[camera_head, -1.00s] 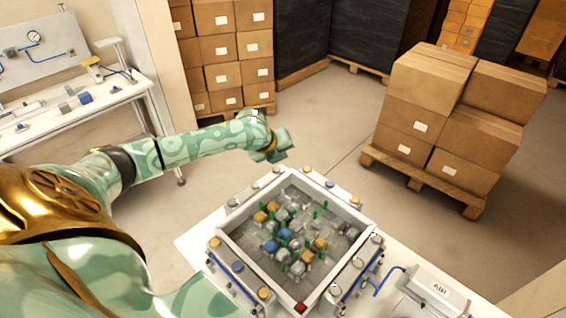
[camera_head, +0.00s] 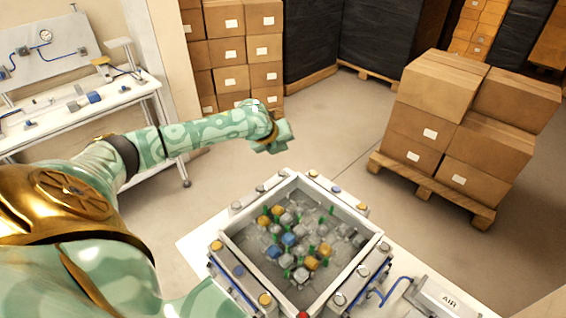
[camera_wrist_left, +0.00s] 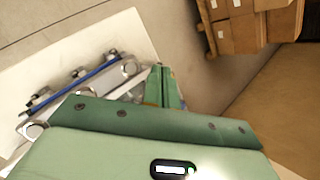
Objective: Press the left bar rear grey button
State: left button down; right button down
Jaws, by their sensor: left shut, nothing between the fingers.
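The upper-left bar along the open bin (camera_head: 243,262) carries several grey buttons in the head view: a near one (camera_head: 237,206), a middle one (camera_head: 260,188) and a far one (camera_head: 285,173). The lower-left bar has orange and blue caps. My left gripper (camera_head: 284,139) is shut and empty, just beyond the bin's far corner and apart from the buttons. In the left wrist view its green fingers (camera_wrist_left: 167,88) point toward the table edge, with a grey button (camera_wrist_left: 129,67) beside them. My right gripper is not in view.
The bin holds grey, blue and orange blocks and green pieces. A red button (camera_head: 303,315) is at its near corner. A box labelled AIR (camera_head: 448,299) stands at right. A pallet of cartons (camera_head: 460,140) stands behind. A side bench (camera_head: 90,112) is at left.

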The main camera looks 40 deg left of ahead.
pick_arm(q)
jog(key=b, duration=0.6)
send_over(282, 174)
notch_tip(282, 174, down, 6)
jog(key=shift+s+r, duration=0.1)
jog(key=shift+r, duration=0.05)
jog(key=shift+f, duration=0.8)
jog(key=shift+f, duration=0.15)
dwell(0.7)
jog(key=shift+f, duration=0.2)
